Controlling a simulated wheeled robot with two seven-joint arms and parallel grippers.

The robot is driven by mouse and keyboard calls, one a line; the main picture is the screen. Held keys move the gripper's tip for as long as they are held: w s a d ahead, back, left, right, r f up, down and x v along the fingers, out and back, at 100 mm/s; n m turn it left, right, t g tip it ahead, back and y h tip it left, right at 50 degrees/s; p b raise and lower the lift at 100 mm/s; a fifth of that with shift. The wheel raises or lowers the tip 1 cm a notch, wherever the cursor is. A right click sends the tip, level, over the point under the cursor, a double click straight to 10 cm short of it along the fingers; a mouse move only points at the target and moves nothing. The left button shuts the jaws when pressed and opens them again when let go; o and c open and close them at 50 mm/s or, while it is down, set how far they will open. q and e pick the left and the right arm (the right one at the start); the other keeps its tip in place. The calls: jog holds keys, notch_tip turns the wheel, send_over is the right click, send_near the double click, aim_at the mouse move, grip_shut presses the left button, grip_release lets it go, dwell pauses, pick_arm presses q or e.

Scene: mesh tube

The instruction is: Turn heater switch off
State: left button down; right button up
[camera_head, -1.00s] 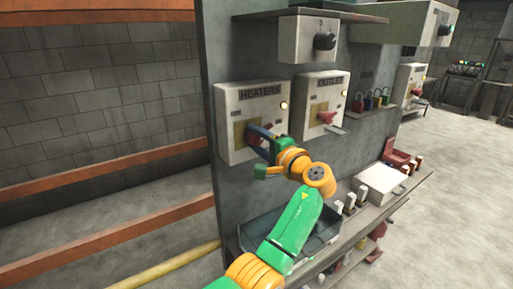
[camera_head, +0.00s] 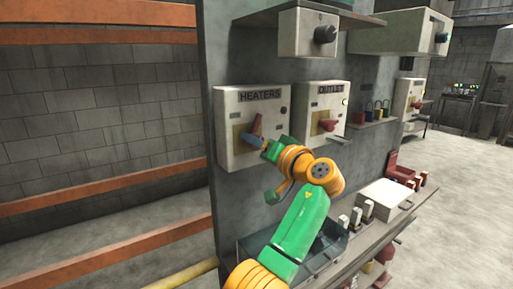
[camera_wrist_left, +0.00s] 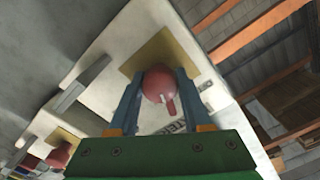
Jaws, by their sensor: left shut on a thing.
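The HEATERS box (camera_head: 228,112) is a pale panel box on the dark board, with a red rotary switch (camera_head: 257,124) on a yellow plate. The switch's handle points up in the head view. The box's lamp (camera_head: 284,110) looks dark. My left gripper (camera_head: 252,138) is at the switch, its fingers partly covering it. In the left wrist view, the round red switch (camera_wrist_left: 158,84) sits between the two blue-grey fingers of the left gripper (camera_wrist_left: 159,76), which is shut on it. My right gripper is not in view.
To the right is the OUTLET box (camera_head: 316,94) with a red switch (camera_head: 328,124) and a lit lamp (camera_head: 345,101). Padlocks hang further right (camera_head: 377,110). A lower shelf holds a white box (camera_head: 384,199).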

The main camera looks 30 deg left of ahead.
pick_arm(q)
jog(key=shift+n+b, duration=0.35)
jog(key=shift+n, duration=1.75)
jog(key=shift+c, duration=1.7)
grip_release()
jog(key=shift+d+f, duration=0.1)
jog(key=b+v, duration=0.3)
jog(key=v, duration=0.3)
jog(key=shift+s+d, duration=0.15)
jog(key=shift+d, duration=0.2)
